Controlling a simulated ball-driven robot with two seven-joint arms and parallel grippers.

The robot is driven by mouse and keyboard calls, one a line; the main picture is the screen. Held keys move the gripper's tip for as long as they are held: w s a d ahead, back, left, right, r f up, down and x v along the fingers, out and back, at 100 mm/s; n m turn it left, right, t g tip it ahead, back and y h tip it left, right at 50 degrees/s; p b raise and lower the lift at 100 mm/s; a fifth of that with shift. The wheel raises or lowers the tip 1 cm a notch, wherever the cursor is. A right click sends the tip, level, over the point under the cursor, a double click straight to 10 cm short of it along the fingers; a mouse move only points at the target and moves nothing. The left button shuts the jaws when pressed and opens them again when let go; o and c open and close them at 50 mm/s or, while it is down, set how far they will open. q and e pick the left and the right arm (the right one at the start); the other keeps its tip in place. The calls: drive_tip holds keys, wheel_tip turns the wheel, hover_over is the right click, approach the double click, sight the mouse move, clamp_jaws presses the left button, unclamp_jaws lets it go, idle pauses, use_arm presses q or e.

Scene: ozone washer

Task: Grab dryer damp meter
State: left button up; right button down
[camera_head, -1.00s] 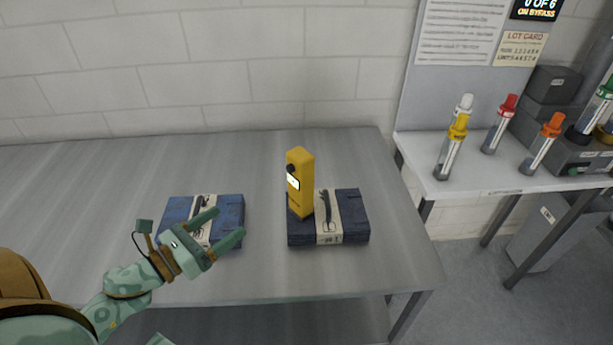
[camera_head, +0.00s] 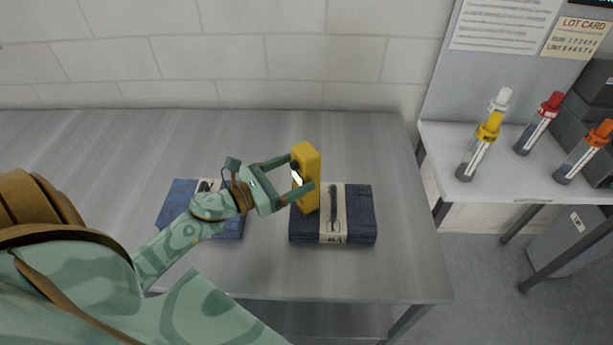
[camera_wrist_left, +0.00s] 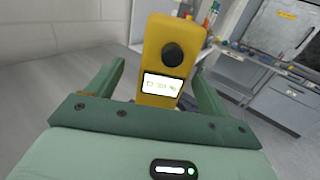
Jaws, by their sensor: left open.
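My right gripper is not in view.
Another denim stack (camera_head: 178,200) lies to the left, partly behind my arm. Both are on a metal table (camera_head: 100,140) against a white block wall. A side bench (camera_head: 470,197) at right holds several capped tubes. The table's back left is clear.

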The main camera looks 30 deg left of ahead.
sight(313, 169)
use_arm(q)
drive_tip(key=x, duration=0.3)
drive_tip(key=p+x, duration=0.1)
drive_tip(key=x, duration=0.1)
drive_tip(key=shift+w+d+f, duration=0.15)
drive_tip(key=shift+d+f, duration=0.15)
drive_tip(key=shift+f, duration=0.1)
drive_tip(key=c, duration=1.3)
